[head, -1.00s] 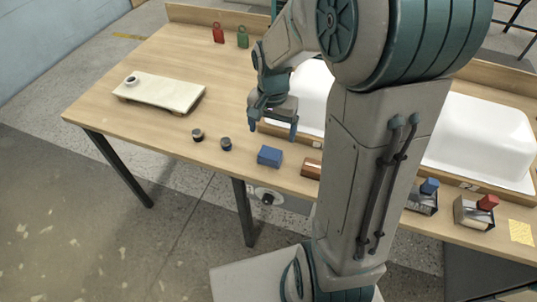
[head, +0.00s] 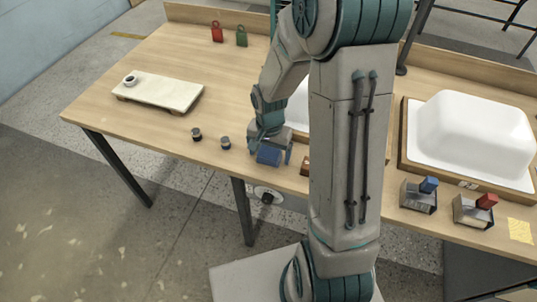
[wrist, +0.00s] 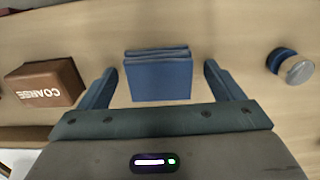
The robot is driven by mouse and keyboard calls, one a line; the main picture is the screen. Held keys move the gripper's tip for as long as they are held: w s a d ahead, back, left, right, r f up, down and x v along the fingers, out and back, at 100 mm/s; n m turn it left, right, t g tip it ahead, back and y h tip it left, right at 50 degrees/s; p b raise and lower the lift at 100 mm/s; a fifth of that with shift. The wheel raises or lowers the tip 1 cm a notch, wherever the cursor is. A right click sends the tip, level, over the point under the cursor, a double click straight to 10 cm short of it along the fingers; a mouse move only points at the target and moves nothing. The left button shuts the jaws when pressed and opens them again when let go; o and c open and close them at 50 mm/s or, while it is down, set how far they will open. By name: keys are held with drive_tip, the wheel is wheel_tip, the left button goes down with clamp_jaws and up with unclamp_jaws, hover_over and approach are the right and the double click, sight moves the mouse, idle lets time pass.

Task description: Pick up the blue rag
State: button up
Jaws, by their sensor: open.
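The blue rag (head: 268,157) is a small folded blue block on the wooden table near its front edge. In the wrist view the blue rag (wrist: 158,76) lies centred between the fingers of my gripper (wrist: 157,88). The fingers are open, one on each side, with a gap to the rag on both sides. In the head view my gripper (head: 270,155) points down at the rag, and its fingers flank it. How high the fingertips are above the table is hard to tell.
A brown block marked COARSE (wrist: 45,84) lies left of my gripper in the wrist view. A small round jar (wrist: 290,66) stands to the right. Two jars (head: 210,138) stand left of the rag in the head view. A white tub shell (head: 470,135) sits at right.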

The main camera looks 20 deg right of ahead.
sight(273, 150)
drive_tip(key=c, duration=1.1)
drive_tip(key=shift+o, duration=0.2)
drive_tip(key=shift+r, duration=0.1)
drive_tip(key=shift+r, duration=0.6)
drive_tip(key=r, duration=0.1)
drive_tip(key=d+r, duration=0.1)
drive_tip(key=r, duration=0.1)
drive_tip(key=shift+w+d+r, duration=0.1)
drive_tip(key=shift+r, duration=0.15)
drive_tip(key=d+r, duration=0.6)
drive_tip(key=d, duration=0.4)
drive_tip(key=shift+w+d, duration=0.15)
drive_tip(key=shift+d, duration=0.1)
drive_tip(key=shift+r, duration=0.1)
